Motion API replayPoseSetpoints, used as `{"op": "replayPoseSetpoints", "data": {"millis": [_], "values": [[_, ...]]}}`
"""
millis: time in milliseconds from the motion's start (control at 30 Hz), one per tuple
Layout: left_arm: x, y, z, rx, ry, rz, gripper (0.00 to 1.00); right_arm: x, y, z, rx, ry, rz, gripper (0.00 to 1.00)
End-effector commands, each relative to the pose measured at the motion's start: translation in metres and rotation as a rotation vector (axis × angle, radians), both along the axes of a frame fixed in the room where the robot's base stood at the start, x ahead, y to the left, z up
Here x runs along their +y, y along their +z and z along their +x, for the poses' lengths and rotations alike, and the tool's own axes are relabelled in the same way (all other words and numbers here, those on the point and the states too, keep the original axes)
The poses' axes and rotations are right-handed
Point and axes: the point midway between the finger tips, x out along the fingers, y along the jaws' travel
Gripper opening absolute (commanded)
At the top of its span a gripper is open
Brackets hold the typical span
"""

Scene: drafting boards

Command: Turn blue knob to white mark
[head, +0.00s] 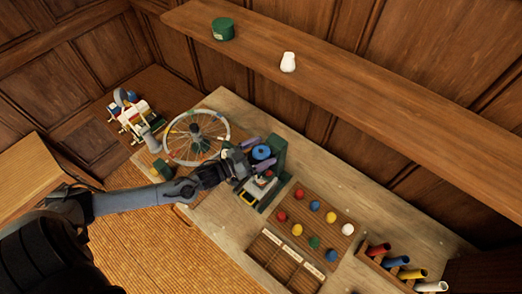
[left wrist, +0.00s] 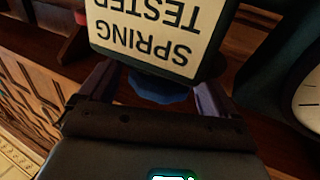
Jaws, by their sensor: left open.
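The blue knob (head: 261,152) is on a dark green device on the bench. In the left wrist view the blue knob (left wrist: 160,90) shows partly, below a cream sign reading "SPRING TESTER" (left wrist: 150,35). My left gripper (head: 258,155) is open, with its two purple-grey fingers on either side of the knob. The fingers also show in the left wrist view (left wrist: 155,92), and I cannot tell whether they touch the knob. I cannot make out the white mark in either view. My right gripper is not in view.
A spoked wheel (head: 196,137) stands left of the device. A board with several coloured balls (head: 314,205), a compartment tray (head: 285,262) and coloured tubes (head: 395,262) are to the right. A white-faced dial (left wrist: 308,100) is close on the right. A shelf (head: 370,100) runs above the bench.

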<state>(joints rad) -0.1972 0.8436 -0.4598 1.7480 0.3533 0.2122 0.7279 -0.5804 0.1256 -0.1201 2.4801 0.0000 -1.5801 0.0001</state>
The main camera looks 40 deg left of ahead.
Motion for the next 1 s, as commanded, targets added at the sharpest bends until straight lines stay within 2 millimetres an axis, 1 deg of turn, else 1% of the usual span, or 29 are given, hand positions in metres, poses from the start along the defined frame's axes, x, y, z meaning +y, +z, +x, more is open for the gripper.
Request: {"op": "replayPoseSetpoints", "data": {"millis": [333, 367, 600, 700, 1000], "values": [[-0.0008, -0.0002, 0.0025, 0.0, 0.0, 0.0, 0.91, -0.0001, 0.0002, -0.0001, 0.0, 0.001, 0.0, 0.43], [-0.0008, -0.0001, 0.0025, 0.0, 0.0, 0.0, 0.9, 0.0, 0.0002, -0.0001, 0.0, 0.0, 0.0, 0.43], [-0.0007, 0.0, 0.0024, 0.0, 0.0, 0.0, 0.53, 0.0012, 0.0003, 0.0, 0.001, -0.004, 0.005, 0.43], [-0.0007, 0.0, 0.0024, 0.0, 0.0, 0.0, 0.4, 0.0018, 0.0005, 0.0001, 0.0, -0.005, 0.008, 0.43], [-0.0012, 0.0013, 0.002, 0.0, 0.041, -0.003, 0.4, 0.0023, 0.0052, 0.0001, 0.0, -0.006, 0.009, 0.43]]}}
